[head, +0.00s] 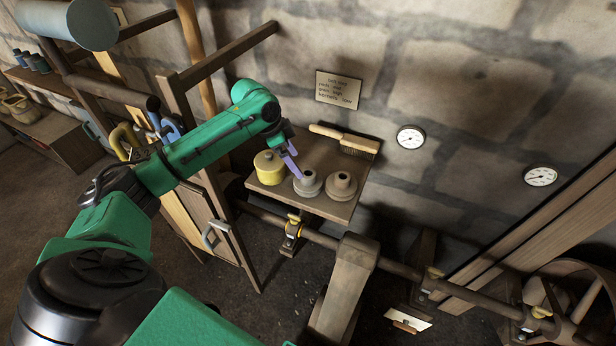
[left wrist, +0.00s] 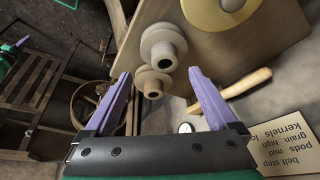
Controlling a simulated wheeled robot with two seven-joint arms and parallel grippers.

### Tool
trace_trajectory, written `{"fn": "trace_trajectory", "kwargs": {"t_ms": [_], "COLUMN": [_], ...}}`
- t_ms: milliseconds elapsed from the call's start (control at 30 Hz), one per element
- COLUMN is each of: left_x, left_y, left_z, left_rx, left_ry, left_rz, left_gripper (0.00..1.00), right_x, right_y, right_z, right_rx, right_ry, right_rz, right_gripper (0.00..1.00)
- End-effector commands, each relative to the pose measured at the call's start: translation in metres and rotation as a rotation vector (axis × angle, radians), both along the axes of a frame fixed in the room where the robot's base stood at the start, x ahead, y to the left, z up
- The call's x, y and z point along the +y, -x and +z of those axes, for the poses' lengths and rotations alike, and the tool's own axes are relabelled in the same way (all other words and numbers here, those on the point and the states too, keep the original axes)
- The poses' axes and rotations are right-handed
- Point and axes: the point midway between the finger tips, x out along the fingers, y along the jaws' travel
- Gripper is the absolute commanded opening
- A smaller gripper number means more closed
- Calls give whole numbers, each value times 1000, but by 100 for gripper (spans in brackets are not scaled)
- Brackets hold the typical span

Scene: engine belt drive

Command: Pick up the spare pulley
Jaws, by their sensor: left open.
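Two stepped pulleys stand on a small wooden shelf (head: 270,203): a grey one (head: 307,186) and a browner one (head: 341,186) to its right. I cannot tell which is the spare. In the left wrist view the grey pulley (left wrist: 163,42) is above the brown pulley (left wrist: 153,84). My left gripper (head: 293,163) reaches in from the left, its purple fingers just above the grey pulley. In the left wrist view my left gripper (left wrist: 159,74) is open, with nothing held; the brown pulley shows between the fingertips. My right gripper is not in view.
A yellow lidded tin (head: 269,168) stands left of the grey pulley. A wooden-handled brush (head: 345,140) lies at the shelf's back by the wall. A paper sign (head: 338,90) and two gauges hang on the stone wall. A shaft (head: 390,265) runs below the shelf.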

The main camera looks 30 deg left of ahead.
Motion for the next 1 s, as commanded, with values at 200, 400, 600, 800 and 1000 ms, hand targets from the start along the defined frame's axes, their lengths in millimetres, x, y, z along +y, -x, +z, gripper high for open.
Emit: {"fn": "trace_trajectory", "kwargs": {"t_ms": [200, 400, 600, 800, 1000], "left_x": [-10, -20, -20, -20, -20], "left_y": [-8, -17, -19, -18, -20], "left_z": [-24, -59, -64, -64, -61], "left_rx": [1, 1, -2, -2, -9], "left_ry": [2, 1, -2, -1, 0], "left_rz": [1, 1, 0, 0, 2], "left_gripper": [92, 92, 92, 27, 0], "right_x": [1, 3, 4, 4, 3], "right_y": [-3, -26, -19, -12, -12], "right_z": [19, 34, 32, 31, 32], "right_rx": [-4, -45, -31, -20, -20], "right_ry": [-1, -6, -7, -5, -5], "right_rz": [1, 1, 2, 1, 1], "right_gripper": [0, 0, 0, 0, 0]}}
